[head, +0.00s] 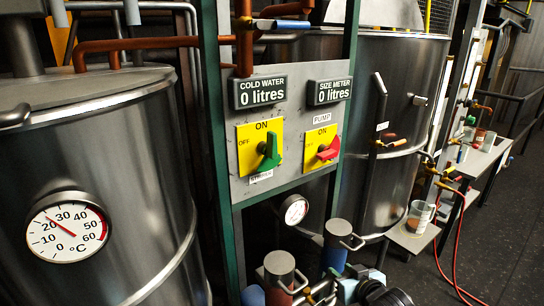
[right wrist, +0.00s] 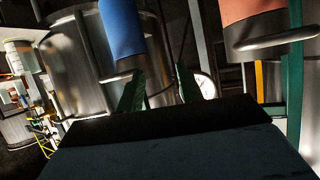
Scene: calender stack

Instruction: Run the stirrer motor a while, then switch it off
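The stirrer switch is a green knob (head: 269,151) on a yellow plate (head: 247,163) with ON at the top and OFF at the left. The knob stands nearly upright, toward ON. A small label (head: 261,177) below it appears to read stirrer. My right gripper (head: 362,274) is low at the bottom of the head view, below and right of the switch and well apart from it. In the right wrist view its two green fingers (right wrist: 158,92) stand apart with nothing seen between them. My left gripper is not in view.
A red pump knob (head: 328,149) sits right of the stirrer switch. Above are two displays reading 0 litres (head: 260,92). Grey-capped blue (head: 335,258) and red-brown (head: 278,280) cylinders stand below the panel, close to my right gripper. A steel tank with a thermometer (head: 68,228) is at left.

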